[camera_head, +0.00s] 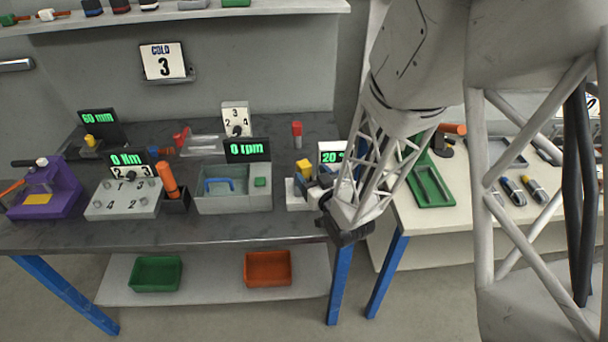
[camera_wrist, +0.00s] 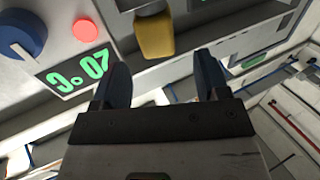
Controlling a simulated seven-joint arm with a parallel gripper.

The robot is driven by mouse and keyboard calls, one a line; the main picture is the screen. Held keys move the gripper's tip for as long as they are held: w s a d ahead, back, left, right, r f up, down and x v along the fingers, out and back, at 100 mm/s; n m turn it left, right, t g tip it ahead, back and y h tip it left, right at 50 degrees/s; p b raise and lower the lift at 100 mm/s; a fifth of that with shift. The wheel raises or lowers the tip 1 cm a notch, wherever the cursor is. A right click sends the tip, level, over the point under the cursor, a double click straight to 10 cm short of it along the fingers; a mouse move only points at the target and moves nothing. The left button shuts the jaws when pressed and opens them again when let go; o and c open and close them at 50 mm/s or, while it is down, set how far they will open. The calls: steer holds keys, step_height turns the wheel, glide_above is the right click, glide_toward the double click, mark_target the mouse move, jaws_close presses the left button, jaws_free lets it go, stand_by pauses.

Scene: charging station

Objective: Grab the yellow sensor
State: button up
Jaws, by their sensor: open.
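The yellow sensor (camera_wrist: 154,34) is a small yellow block at the top middle of the wrist view, by the light grey front of a charging station. It also shows in the head view (camera_head: 304,168), at the right end of the dark table, just left of my arm's end. My gripper (camera_wrist: 162,62) is open, with its two dark fingers apart and nothing between them. The sensor appears just beyond the fingertips, roughly centred between them. In the head view my arm hides part of the station, and the fingertips are hard to make out.
The station carries a green "20" display (camera_wrist: 80,65), a red button (camera_wrist: 86,30) and a blue knob (camera_wrist: 22,35) close to my left finger. A grey "0 rpm" box (camera_head: 232,200) stands left of it. A green tray (camera_head: 431,185) lies on the right table.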

mark_target(304, 163)
steer(key=shift+w, duration=0.1)
steer(key=shift+x, duration=2.55)
steer(key=shift+r, duration=0.1)
steer(key=shift+c, duration=0.5)
steer(key=c, duration=1)
steer(key=shift+r, duration=0.2)
steer(key=shift+r, duration=4.85)
